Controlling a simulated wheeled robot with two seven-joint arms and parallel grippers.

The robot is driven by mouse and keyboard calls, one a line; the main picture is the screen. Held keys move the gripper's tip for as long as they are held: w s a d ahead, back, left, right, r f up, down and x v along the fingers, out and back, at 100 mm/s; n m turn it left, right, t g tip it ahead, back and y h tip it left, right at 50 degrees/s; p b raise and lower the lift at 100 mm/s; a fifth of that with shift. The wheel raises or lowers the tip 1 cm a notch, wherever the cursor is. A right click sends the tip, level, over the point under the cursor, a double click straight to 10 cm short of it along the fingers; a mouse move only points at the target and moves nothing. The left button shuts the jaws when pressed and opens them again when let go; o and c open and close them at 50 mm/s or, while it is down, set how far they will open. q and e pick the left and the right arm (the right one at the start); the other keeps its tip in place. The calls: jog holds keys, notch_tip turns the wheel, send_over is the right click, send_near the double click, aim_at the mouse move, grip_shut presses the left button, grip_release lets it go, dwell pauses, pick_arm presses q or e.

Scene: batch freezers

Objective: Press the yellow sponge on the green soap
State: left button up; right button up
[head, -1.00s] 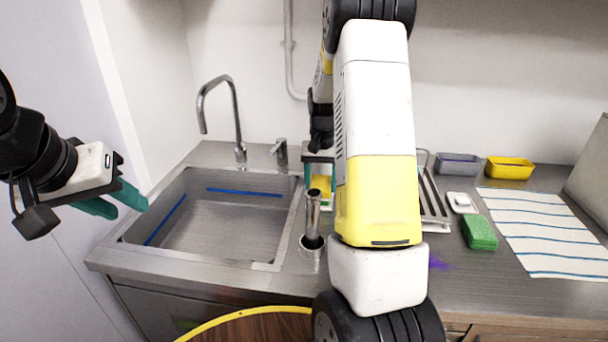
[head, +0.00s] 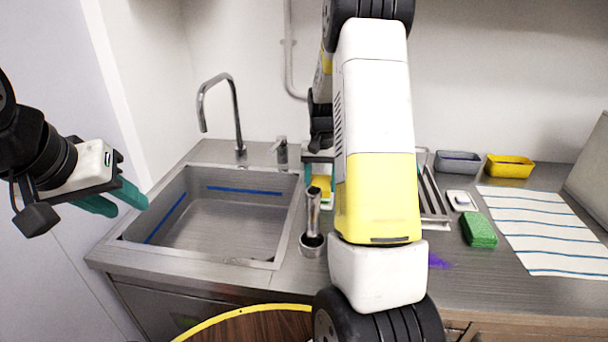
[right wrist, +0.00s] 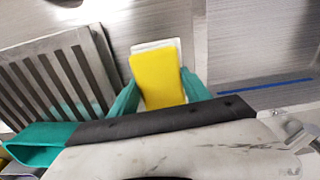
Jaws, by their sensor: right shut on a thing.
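The yellow sponge (head: 321,188) is between the teal fingers of my right gripper (right wrist: 160,92), which is shut on it just right of the sink. The sponge (right wrist: 158,78) shows its broad face in the right wrist view. My left gripper (head: 122,200) is open and empty, in the air left of the sink.
The sink (head: 215,228) and tap (head: 237,120) are on the left. A metal cylinder (head: 312,218) stands near my right arm.

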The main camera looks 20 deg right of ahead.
aim_at(320, 182)
dwell(0.5)
jog(key=shift+r, duration=3.45)
